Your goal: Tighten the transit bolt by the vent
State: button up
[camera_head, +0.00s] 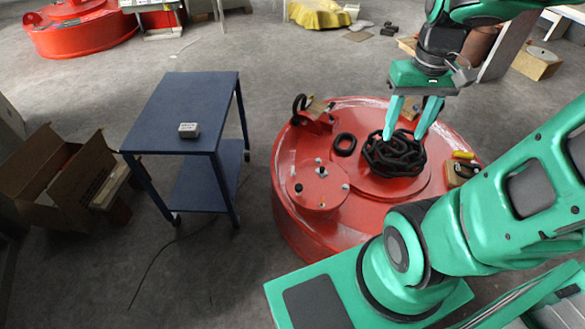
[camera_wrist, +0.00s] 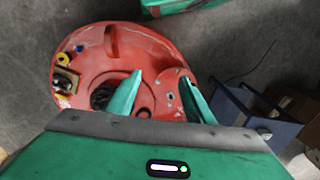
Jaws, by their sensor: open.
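The red lifting magnet (camera_head: 290,220) lies on the floor as a broad disc, and it also shows in the wrist view (camera_wrist: 150,50). A round raised cover (camera_head: 312,199) on its left part carries several small fittings, including a dark central one (camera_head: 321,171), a dark one at left (camera_head: 299,187) and a pale one at right (camera_head: 346,187). I cannot tell which is the transit bolt or the vent. My gripper (camera_head: 403,138) is open and empty above the dark chain heap (camera_head: 393,158), right of the cover. Its parted fingers (camera_wrist: 160,77) show in the wrist view.
A dark ring (camera_head: 345,144) lies between cover and chain. A lug with a shackle (camera_head: 312,120) rises at the magnet's back left; yellow pieces (camera_head: 463,155) sit at its right edge. A blue table (camera_head: 165,135) holding a small pale box (camera_head: 189,130) and a cardboard box (camera_head: 60,190) stand left.

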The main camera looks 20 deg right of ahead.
jog(key=w+f+n, duration=0.4)
jog(key=w, duration=0.8)
jog(key=n, duration=1.2)
send_over(293, 168)
notch_tip(293, 168, down, 33)
notch_tip(293, 168, down, 10)
jog(key=shift+f, duration=0.1)
jog(key=c, duration=1)
jog(key=shift+c, duration=0.2)
